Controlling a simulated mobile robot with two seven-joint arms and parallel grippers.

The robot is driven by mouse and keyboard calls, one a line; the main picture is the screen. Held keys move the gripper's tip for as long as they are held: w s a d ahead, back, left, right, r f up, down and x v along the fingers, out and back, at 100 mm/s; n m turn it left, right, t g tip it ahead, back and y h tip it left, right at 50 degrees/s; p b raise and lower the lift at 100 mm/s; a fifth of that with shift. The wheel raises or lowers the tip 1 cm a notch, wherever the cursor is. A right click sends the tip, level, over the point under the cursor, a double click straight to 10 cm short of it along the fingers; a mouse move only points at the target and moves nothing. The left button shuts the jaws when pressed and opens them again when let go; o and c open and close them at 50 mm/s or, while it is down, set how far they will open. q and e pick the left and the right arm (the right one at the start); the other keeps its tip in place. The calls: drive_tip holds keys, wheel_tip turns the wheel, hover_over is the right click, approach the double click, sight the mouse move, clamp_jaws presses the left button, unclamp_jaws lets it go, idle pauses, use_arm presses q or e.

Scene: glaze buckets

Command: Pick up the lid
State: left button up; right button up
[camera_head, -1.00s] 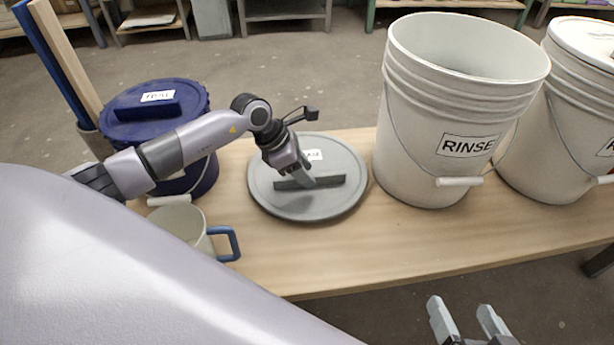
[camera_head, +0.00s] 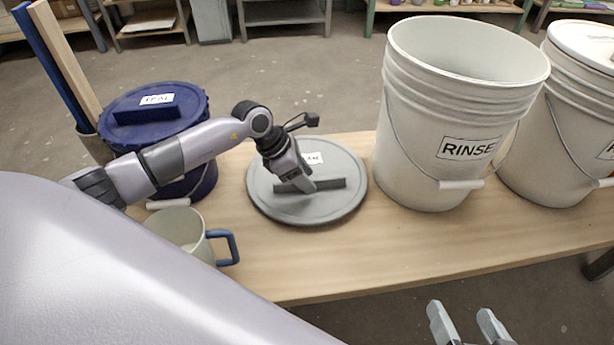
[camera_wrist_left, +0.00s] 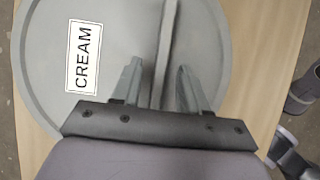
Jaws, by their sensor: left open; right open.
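The grey round lid (camera_head: 270,208) lies flat on the wooden table, with a dark straight bar handle (camera_head: 330,184) across it. In the left wrist view the lid (camera_wrist_left: 45,60) carries a label reading CREAM, and its handle (camera_wrist_left: 168,40) runs up between the fingers. My left gripper (camera_head: 302,186) is open at the handle, one finger on each side of it; I cannot tell whether they touch it. It also shows in the left wrist view (camera_wrist_left: 157,80). My right gripper (camera_head: 460,318) is open and empty in front of the table's front edge.
A white RINSE bucket (camera_head: 430,140) stands right of the lid, with another lidded white bucket (camera_head: 550,150) beyond. A blue lidded bucket (camera_head: 190,110) and a mug (camera_head: 182,228) with a blue handle stand to the left. The table front (camera_head: 330,270) is clear.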

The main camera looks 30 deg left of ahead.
use_arm(q)
clamp_jaws()
idle(1.3)
